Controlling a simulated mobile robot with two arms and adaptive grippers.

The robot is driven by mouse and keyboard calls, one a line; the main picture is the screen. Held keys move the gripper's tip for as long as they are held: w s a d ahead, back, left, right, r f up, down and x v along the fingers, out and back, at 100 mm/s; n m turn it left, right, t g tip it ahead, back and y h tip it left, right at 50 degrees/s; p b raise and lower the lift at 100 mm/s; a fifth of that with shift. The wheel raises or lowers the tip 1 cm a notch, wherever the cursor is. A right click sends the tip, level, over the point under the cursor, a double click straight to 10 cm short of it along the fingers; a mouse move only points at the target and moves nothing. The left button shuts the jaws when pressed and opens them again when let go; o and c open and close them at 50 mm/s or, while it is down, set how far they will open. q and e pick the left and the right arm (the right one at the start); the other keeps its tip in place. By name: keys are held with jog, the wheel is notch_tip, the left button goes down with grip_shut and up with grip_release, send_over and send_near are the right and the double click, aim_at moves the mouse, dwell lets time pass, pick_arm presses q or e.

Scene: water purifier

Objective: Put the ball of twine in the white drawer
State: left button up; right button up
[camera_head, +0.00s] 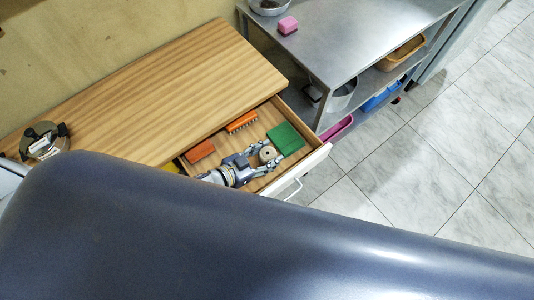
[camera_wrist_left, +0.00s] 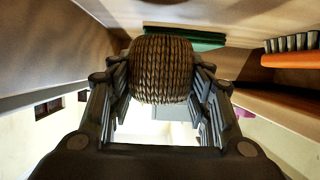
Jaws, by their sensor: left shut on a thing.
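The ball of twine (camera_head: 268,154) is a small tan-brown roll, held between the fingers of my left gripper (camera_head: 258,156). In the left wrist view the twine (camera_wrist_left: 162,70) fills the gap between the two fingers of the gripper (camera_wrist_left: 160,88). The white-fronted drawer (camera_head: 312,160) under the wooden top is pulled open. In the head view my left gripper and the twine appear over or inside the open drawer; I cannot tell whether the twine touches the drawer floor. My right gripper is not in view.
The drawer holds a green pad (camera_head: 286,138), an orange brush (camera_head: 241,122) and an orange-red block (camera_head: 200,151). The wooden top (camera_head: 150,95) lies behind it. A metal shelf unit (camera_head: 345,40) with a pink sponge (camera_head: 287,25) stands to the right.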

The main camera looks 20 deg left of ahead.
pick_arm(q)
jog(key=shift+f, duration=0.3)
jog(key=o, duration=1)
jog(key=shift+r, duration=0.1)
